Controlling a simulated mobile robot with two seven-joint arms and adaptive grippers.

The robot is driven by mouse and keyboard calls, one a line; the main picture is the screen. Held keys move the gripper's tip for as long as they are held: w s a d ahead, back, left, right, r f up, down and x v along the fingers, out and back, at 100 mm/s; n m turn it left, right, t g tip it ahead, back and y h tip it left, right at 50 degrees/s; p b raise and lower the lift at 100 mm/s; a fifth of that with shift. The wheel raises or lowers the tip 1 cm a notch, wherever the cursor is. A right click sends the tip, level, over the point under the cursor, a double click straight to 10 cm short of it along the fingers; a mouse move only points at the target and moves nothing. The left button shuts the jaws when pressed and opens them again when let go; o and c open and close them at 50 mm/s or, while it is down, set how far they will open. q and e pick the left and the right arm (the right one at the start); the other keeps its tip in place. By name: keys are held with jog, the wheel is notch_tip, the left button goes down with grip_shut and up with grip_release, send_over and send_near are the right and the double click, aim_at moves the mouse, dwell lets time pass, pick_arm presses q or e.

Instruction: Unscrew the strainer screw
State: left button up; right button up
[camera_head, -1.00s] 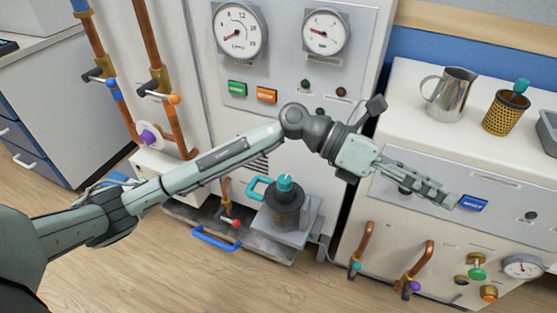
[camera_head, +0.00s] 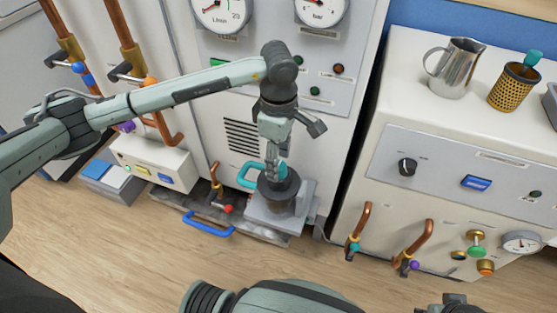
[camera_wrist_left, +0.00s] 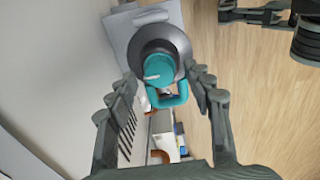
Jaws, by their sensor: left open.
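The strainer is a dark round pot (camera_head: 282,200) with a teal screw knob on top and a teal loop handle (camera_head: 247,177) at its side. It stands on a grey block low by the cabinet. In the left wrist view the teal screw (camera_wrist_left: 160,70) sits on the dark lid (camera_wrist_left: 150,42). My left gripper (camera_head: 274,165) points down over the screw, with its fingers spread either side of it in the wrist view and nothing held. In the head view it partly hides the screw. My right gripper (camera_wrist_left: 255,12) shows partly at the top right of the left wrist view.
A blue handle (camera_head: 208,228) and a red-tipped valve (camera_head: 226,208) are left of the strainer. The white cabinet panel is close behind. A white counter with a metal jug (camera_head: 455,68) and a gold mesh cup (camera_head: 512,88) stands right. Floor in front is free.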

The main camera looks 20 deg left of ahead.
pick_arm(q)
jog(key=shift+f, duration=0.6)
jog(key=c, duration=1.2)
jog(key=shift+o, duration=0.2)
